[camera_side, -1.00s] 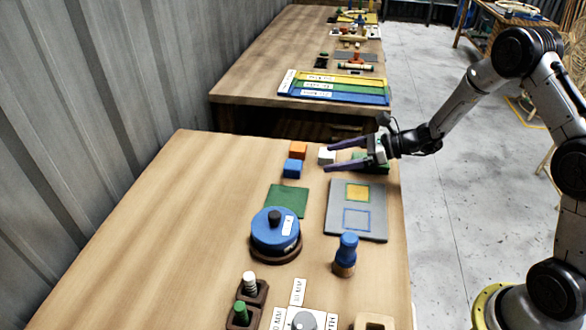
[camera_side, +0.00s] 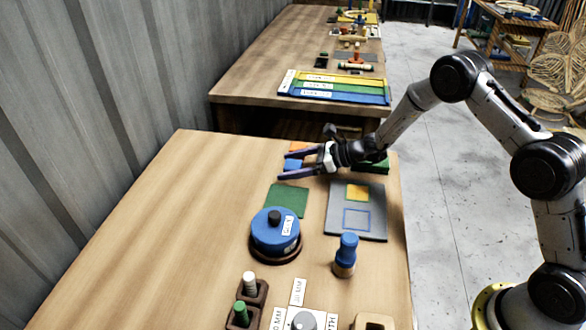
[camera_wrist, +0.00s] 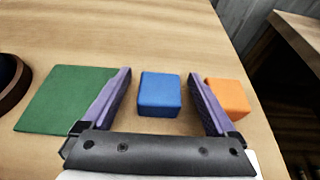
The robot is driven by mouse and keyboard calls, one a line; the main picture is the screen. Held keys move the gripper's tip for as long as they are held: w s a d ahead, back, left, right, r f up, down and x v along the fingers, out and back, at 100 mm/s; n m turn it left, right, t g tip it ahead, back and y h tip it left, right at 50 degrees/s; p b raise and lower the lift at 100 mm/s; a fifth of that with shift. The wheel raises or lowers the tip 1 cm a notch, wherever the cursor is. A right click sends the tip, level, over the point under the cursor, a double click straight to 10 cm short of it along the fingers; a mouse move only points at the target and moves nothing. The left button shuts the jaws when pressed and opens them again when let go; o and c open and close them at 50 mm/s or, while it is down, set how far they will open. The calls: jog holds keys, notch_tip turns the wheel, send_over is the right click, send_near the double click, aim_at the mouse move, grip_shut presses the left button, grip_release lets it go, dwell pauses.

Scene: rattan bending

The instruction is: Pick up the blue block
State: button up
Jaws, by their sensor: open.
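The blue block (camera_wrist: 160,94) sits on the wooden table in the wrist view, midway between the two purple fingers of my gripper (camera_wrist: 160,84). Gaps show between the block and both fingers. In the side view the blue block (camera_side: 292,164) is partly hidden behind my gripper (camera_side: 298,164). My gripper is open and holds nothing.
An orange block (camera_wrist: 228,97) lies just outside the right finger in the wrist view, and a green mat (camera_wrist: 65,98) lies to the left. In the side view, a grey board (camera_side: 343,199) and a blue round object (camera_side: 268,238) are closer to the camera. The table's left part is clear.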

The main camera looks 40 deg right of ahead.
jog(key=c, duration=1.4)
jog(key=shift+c, duration=0.2)
